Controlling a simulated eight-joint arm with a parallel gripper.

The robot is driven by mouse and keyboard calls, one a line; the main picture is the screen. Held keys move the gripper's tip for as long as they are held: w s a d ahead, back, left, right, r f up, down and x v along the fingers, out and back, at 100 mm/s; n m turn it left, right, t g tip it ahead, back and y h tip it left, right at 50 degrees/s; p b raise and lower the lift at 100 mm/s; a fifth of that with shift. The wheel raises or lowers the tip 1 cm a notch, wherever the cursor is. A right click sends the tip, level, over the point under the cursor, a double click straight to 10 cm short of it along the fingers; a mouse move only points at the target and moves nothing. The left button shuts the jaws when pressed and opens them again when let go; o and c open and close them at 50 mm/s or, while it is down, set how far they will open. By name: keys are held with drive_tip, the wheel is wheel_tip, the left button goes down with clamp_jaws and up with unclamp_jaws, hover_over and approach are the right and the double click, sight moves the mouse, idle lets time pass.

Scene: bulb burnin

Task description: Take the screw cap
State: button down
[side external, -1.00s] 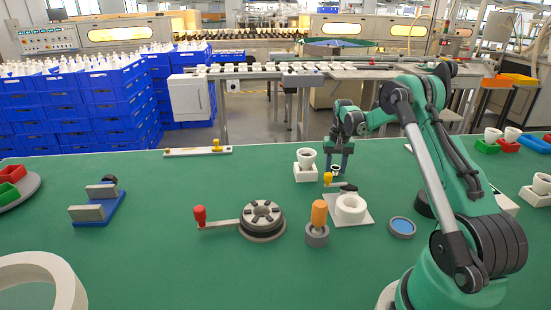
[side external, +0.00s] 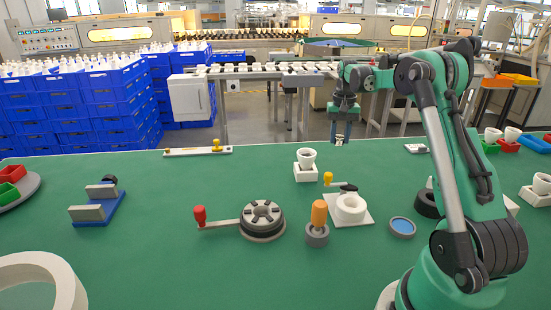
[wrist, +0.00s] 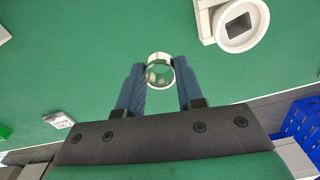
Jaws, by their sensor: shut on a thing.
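The screw cap (wrist: 160,70) is a small shiny metal ring, seen in the wrist view between the two blue-grey fingertips. My gripper (wrist: 160,82) is shut on it and touches it from both sides. In the side view my gripper (side external: 340,138) hangs above the far edge of the green table, pointing down. The cap shows there only as a tiny pale spot at the fingertips. The cap is clear of the table.
A white cup-shaped holder on a square block (side external: 306,165) stands left of and below my gripper. A white ring fixture with a yellow-knobbed lever (side external: 350,208), an orange-handled tool (side external: 318,222) and a red-handled rotary fixture (side external: 262,220) stand nearer. The table's far middle is clear.

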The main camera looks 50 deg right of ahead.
wheel_tip(320, 180, up, 11)
drive_tip(key=shift+f, duration=0.2)
